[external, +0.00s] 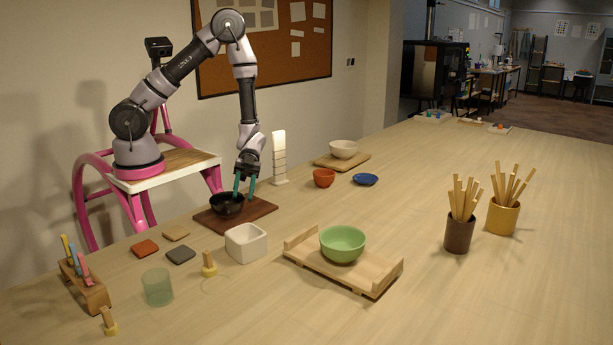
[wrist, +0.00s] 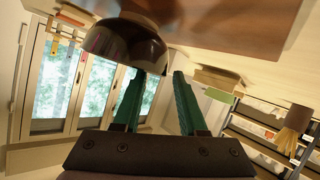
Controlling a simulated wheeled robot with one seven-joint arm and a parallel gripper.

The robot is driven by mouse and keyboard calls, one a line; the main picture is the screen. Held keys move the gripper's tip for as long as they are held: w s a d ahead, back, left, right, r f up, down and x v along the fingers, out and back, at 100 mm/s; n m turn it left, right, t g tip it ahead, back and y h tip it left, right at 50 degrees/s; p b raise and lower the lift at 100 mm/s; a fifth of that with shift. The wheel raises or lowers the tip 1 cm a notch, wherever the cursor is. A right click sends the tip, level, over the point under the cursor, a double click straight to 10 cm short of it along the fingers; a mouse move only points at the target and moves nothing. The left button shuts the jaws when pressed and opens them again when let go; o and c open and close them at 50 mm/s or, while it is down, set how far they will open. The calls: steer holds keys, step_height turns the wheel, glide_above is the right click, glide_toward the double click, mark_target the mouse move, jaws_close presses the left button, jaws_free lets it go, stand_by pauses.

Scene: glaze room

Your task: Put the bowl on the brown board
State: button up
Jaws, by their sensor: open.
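A dark, glossy bowl (external: 226,207) sits upright on the brown board (external: 262,209) in the external view, towards the board's left side. My gripper (external: 244,192) is just above the board at the bowl's right rim, with its teal fingers pointing down. In the wrist view the bowl (wrist: 125,45) shows upside down against the board (wrist: 235,22). There the gripper (wrist: 161,75) is open with an empty gap between its fingers. One fingertip is close to the bowl's rim; I cannot tell whether it touches.
A white square pot (external: 246,244) stands just in front of the board. Nearby are a green bowl (external: 343,243) on a wooden tray (external: 372,278), a red bowl (external: 323,178), a blue dish (external: 366,180) and a white tower (external: 279,160).

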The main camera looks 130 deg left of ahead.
steer(key=v, duration=1)
steer(key=w+a+r+m+t+y, duration=0.1)
steer(key=w+a+r+m+y, duration=0.1)
steer(key=w+r+y, duration=0.8)
step_height(320, 180, up, 13)
steer(key=d+n+y, duration=0.2)
steer(key=d+y, duration=0.1)
steer(key=y, duration=0.1)
steer(key=s+d+r+n+g, duration=0.1)
steer(key=s+d+r, duration=0.2)
steer(key=s+d, duration=0.4)
steer(key=s+d+r+n+g+h, duration=0.1)
steer(key=s+d+r, duration=0.2)
steer(key=s+d, duration=0.5)
steer(key=s, duration=0.4)
steer(key=shift+s+d+n+h, duration=0.2)
steer(key=shift+n+h, duration=0.1)
steer(key=shift+n, duration=0.1)
